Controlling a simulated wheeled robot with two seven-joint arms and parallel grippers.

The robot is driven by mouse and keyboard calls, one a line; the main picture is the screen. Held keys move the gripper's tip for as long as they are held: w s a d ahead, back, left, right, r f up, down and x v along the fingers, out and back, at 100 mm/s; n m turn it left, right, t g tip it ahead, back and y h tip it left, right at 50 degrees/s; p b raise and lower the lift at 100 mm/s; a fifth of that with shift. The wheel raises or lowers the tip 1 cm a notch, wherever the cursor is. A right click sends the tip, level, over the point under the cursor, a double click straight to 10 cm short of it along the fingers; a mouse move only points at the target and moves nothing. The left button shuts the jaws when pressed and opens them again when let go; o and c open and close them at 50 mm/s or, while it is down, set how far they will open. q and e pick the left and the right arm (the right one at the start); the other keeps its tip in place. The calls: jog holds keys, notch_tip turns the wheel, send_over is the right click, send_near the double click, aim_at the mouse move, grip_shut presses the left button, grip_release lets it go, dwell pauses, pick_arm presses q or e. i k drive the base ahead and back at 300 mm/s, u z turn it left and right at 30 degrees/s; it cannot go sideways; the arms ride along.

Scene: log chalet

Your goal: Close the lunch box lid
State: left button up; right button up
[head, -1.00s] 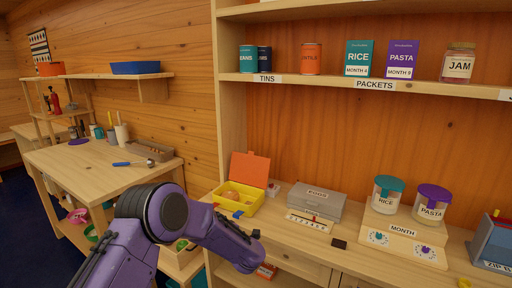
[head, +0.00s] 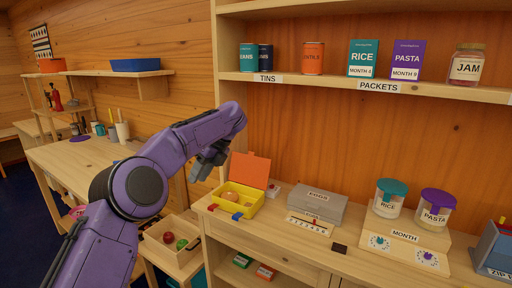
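The lunch box (head: 237,203) is a yellow box on the wooden counter. Its orange lid (head: 250,169) stands open, upright at the back. Food sits inside, and a blue and a red latch show on its front. My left gripper (head: 198,174) is raised to the left of the lid, above the counter's left end and apart from the box. Its fingers are small and dark here, so their opening is unclear. My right gripper is not in view.
A grey case (head: 318,203) stands right of the lunch box, with a number strip (head: 308,224) before it. Jars (head: 389,197) on a month stand are farther right. A shelf (head: 360,86) with tins and packets hangs above. A wooden crate (head: 168,252) sits lower left.

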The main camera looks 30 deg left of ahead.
aim_at(247, 170)
jog(key=i, duration=1.35)
